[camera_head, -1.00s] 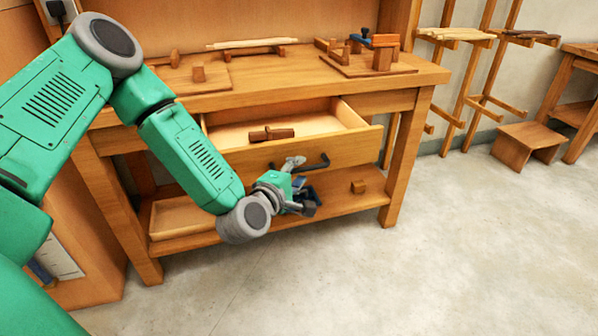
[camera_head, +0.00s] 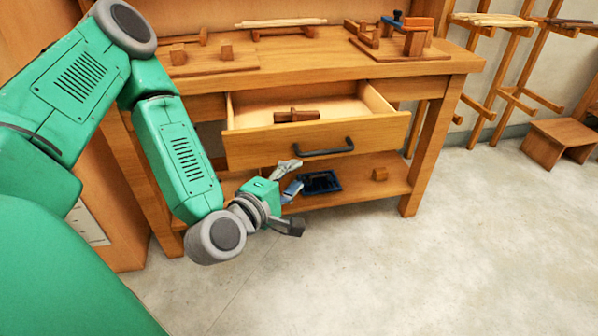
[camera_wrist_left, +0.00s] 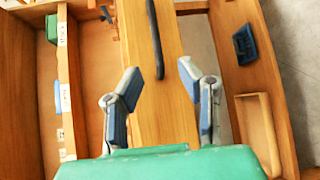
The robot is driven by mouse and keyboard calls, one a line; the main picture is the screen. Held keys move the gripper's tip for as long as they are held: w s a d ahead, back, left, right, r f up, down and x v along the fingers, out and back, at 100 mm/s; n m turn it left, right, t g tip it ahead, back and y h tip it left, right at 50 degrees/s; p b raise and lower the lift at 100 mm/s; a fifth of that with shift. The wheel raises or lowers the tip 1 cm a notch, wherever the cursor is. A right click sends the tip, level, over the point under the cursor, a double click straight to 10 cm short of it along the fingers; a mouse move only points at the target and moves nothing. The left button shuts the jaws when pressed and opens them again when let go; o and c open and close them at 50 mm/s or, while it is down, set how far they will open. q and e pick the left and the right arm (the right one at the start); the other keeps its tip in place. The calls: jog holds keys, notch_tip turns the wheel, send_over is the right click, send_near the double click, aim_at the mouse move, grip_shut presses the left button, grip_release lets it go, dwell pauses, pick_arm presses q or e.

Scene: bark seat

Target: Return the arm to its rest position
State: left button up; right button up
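My left arm (camera_head: 180,155) comes in from the left and reaches down in front of the wooden workbench (camera_head: 320,65). My left gripper (camera_head: 291,200) is open and empty, below and left of the black drawer handle (camera_head: 323,150) and apart from it. In the left wrist view, the two fingers of my left gripper (camera_wrist_left: 163,97) are spread, with the drawer front and the handle (camera_wrist_left: 154,38) beyond them. The drawer (camera_head: 250,143) stands open with a brown wooden piece (camera_head: 297,116) inside. My right gripper is not in view.
Wooden pieces and a blue-handled tool (camera_head: 392,21) are on the bench top. Racks (camera_head: 505,60) and a stool (camera_head: 560,142) stand right. The floor (camera_head: 400,270) in front is clear.

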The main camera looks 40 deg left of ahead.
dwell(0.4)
pick_arm(q)
jog(key=s+d+f+m+g+h+p, duration=0.3)
jog(key=s+d+f+m+g+p, duration=0.15)
jog(key=d+m, duration=0.2)
jog(key=s+a+f+m+g+y+p, duration=0.1)
jog(key=s+f+m+g+p, duration=0.2)
jog(key=s+m+g, duration=0.2)
jog(key=s+a+f+m+g+p, duration=0.1)
jog(key=s+f+m+g+p, duration=0.3)
jog(key=s+m, duration=0.5)
jog(key=s+g, duration=0.2)
jog(key=s, duration=0.2)
jog(key=shift+a+f+y, duration=0.2)
jog(key=shift+a+y, duration=0.15)
jog(key=shift+y, duration=0.05)
jog(key=shift+m, duration=0.25)
jog(key=shift+w+d, duration=0.1)
jog(key=shift+w, duration=0.1)
jog(key=shift+s, duration=0.1)
